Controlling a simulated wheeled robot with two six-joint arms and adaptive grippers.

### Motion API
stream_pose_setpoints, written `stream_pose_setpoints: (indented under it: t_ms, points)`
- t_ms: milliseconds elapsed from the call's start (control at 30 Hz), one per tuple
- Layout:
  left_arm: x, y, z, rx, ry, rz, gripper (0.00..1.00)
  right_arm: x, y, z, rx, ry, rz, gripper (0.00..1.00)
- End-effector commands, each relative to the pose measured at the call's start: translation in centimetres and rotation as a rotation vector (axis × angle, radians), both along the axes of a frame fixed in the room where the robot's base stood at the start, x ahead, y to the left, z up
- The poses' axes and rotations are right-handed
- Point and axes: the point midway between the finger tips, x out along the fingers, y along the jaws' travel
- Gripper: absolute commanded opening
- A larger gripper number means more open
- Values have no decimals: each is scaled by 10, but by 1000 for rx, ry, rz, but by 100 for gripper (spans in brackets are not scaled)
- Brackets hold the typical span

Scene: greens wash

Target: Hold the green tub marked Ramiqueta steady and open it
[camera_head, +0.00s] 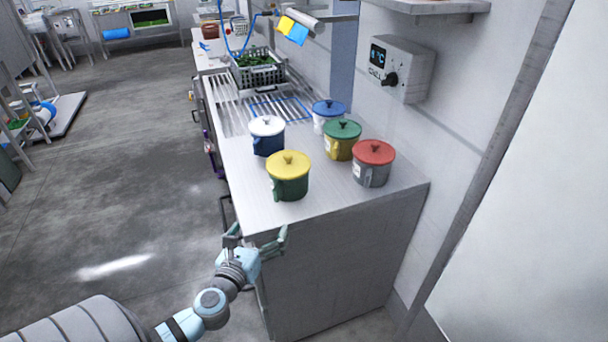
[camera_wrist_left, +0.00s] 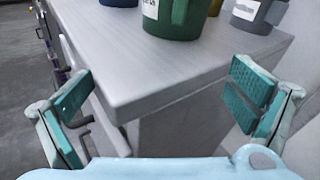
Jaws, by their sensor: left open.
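A green tub (camera_head: 289,188) with a yellow lid (camera_head: 288,163) stands upright on the steel counter near its front edge, lid on. It also shows in the left wrist view (camera_wrist_left: 182,22), cut off at the top, with a handle and a white label whose writing I cannot read. My left gripper (camera_head: 258,238) is open and empty at the counter's front edge, below and in front of the tub, not touching it. Its two teal fingers are spread wide in the left wrist view (camera_wrist_left: 160,92). My right gripper is not in view.
Other lidded tubs stand close behind: blue with white lid (camera_head: 267,142), yellow with green lid (camera_head: 340,147), grey with red lid (camera_head: 371,172), white with blue lid (camera_head: 325,119). A crate of greens (camera_head: 262,76) sits farther back. The wall with a control box (camera_head: 402,68) bounds the right.

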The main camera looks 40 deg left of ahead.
Motion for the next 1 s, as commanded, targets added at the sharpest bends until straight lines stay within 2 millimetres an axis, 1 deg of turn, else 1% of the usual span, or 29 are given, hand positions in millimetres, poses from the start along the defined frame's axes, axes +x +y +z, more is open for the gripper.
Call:
stream_pose_setpoints:
  t_ms: [33,100,167,267,300,400,433,633,800,833,900,1000]
  points:
    - [5,-7,22,80,-33,-33,100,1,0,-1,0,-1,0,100]
    - [10,-11,38,143,-54,-49,100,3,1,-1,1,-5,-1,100]
    - [18,-10,42,164,-61,-52,100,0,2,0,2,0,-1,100]
    - [42,-3,43,165,-62,-48,100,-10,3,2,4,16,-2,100]
    - [53,1,43,163,-62,-46,100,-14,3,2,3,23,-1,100]
    - [77,9,41,162,-61,-46,100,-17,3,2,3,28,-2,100]
    - [83,10,41,161,-60,-45,100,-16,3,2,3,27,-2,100]
    - [106,16,39,158,-58,-48,100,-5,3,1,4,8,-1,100]
    - [138,23,37,157,-58,-50,100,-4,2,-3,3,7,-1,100]
    - [142,24,37,157,-57,-49,100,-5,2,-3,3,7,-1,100]
    - [147,25,37,157,-57,-50,100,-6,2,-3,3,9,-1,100]
    - [147,25,38,158,-56,-52,100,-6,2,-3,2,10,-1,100]
